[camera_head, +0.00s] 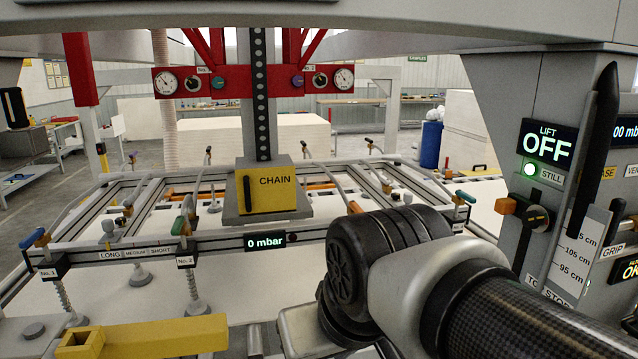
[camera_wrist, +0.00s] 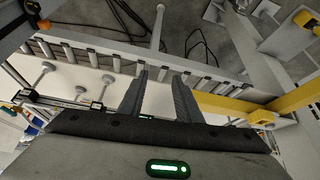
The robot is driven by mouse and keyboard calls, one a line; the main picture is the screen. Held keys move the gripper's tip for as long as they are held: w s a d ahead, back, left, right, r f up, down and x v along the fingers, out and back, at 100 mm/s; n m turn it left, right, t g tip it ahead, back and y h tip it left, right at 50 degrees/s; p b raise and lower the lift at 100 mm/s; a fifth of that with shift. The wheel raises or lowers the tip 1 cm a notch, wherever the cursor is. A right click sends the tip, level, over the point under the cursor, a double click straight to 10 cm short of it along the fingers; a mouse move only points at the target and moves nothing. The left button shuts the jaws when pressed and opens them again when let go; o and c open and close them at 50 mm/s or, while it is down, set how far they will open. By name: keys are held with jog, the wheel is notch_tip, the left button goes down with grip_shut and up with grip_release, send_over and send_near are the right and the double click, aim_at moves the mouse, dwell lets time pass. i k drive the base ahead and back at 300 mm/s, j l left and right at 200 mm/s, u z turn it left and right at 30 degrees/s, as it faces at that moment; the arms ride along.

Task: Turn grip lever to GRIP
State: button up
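The control panel (camera_head: 500,180) stands at the right of the head view. The GRIP label (camera_head: 612,251) is at its right, below a label ending in "EASE" (camera_head: 607,173).
The suction frame (camera_head: 210,243) with a 0 mbar display fills the middle. A yellow beam (camera_head: 150,338) lies at front left.

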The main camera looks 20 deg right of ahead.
aim_at(617, 206)
jog(key=z, duration=1.75)
jog(key=l+z, duration=0.25)
jog(key=z, duration=0.15)
jog(key=l+u, duration=0.25)
jog(key=l, duration=0.25)
jog(key=k+l+u, duration=0.1)
jog(key=l+u, duration=0.15)
jog(key=l, duration=0.25)
